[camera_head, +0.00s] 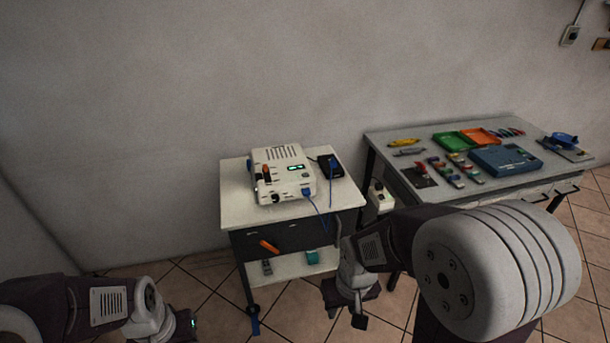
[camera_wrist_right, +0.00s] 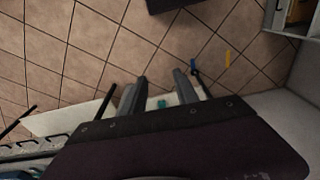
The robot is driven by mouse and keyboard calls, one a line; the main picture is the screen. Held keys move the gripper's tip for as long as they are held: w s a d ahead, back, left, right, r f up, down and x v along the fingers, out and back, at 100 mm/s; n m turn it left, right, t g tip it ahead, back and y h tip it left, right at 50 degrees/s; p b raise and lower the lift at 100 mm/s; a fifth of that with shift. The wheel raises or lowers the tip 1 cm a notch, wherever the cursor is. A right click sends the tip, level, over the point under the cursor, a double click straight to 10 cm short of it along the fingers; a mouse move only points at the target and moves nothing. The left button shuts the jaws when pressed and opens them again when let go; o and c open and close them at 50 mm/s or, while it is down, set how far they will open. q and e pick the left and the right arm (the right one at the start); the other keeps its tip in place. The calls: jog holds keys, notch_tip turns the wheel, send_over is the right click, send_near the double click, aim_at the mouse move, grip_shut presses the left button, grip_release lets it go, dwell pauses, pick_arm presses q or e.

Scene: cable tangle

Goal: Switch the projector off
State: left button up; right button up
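The projector (camera_head: 287,184) is a white box with a vented top, standing on a small white-topped cart. Its small display (camera_head: 295,167) glows green. An orange-red part (camera_head: 265,172), perhaps a switch, is at its left side; its position is too small to tell. A blue plug (camera_head: 306,191) sits at its front. My right gripper (camera_head: 346,314) is low, right of the cart and away from the projector; in the right wrist view (camera_wrist_right: 161,78) its fingers are apart with nothing between them. My left gripper (camera_head: 190,322) is at the lower left, its fingers not clear.
A black box (camera_head: 329,165) with a blue cable lies beside the projector on the cart top (camera_head: 240,205). An orange-handled tool (camera_head: 268,246) is at the cart's drawer. A grey workbench (camera_head: 385,140) with trays and tools stands right.

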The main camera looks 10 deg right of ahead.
grip_shut()
dwell(1.5)
